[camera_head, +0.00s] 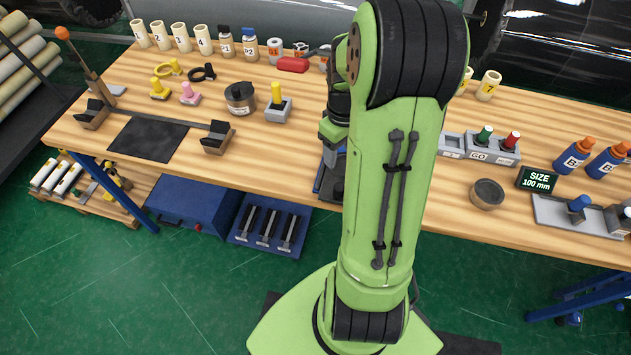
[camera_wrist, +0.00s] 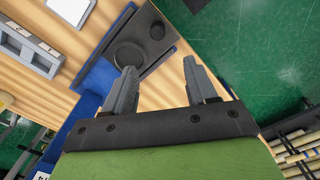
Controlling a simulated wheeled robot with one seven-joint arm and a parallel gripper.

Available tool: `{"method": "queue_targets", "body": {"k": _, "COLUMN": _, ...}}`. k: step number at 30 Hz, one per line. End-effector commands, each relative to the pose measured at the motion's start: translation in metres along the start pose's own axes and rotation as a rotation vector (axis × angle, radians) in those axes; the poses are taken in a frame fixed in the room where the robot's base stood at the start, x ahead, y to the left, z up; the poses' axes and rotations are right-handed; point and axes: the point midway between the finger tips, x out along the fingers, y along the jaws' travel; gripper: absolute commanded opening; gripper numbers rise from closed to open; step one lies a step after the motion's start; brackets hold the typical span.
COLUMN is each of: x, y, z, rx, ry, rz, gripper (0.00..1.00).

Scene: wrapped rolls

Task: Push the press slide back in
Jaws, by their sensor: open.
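The press shows in the wrist view as a blue frame (camera_wrist: 92,88) with a dark slide (camera_wrist: 150,58) standing out of it toward the table's front edge. The slide bears a round dark disc (camera_wrist: 130,53) and a smaller round knob (camera_wrist: 157,31). In the head view my arm hides most of the press; a dark part of the slide (camera_head: 331,188) shows at the front edge. My gripper (camera_wrist: 163,86) is open, its two fingers apart with nothing between them. The left fingertip overlaps the slide in the picture; I cannot tell whether they touch.
The wooden table (camera_head: 265,135) carries a grey holder with green and red buttons (camera_head: 480,148), a round dark bowl (camera_head: 487,194), a size display (camera_head: 537,180) and blue bottles (camera_head: 574,155). Numbered cups and a red object (camera_head: 292,64) stand at the back. Green floor lies in front.

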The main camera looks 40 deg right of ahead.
Motion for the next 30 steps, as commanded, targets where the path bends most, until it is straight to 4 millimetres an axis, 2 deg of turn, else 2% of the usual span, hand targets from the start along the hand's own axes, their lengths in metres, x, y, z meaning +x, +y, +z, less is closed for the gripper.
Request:
{"method": "queue_targets", "body": {"k": 5, "x": 0.03, "y": -0.001, "z": 0.001, "rx": -0.001, "ry": -0.005, "rz": -0.006, "gripper": 0.57}}
{"method": "queue_targets", "body": {"k": 15, "x": 0.117, "y": -0.002, "z": 0.001, "rx": 0.0, "ry": -0.005, "rz": -0.006, "gripper": 0.57}}
{"method": "queue_targets", "body": {"k": 18, "x": 0.137, "y": -0.002, "z": 0.001, "rx": -0.001, "ry": -0.004, "rz": -0.006, "gripper": 0.57}}
{"method": "queue_targets", "body": {"k": 23, "x": 0.155, "y": -0.001, "z": 0.001, "rx": -0.001, "ry": -0.002, "rz": -0.002, "gripper": 0.57}}
{"method": "queue_targets", "body": {"k": 30, "x": 0.157, "y": -0.001, "z": 0.0, "rx": -0.001, "ry": 0.0, "rz": 0.0, "gripper": 0.57}}
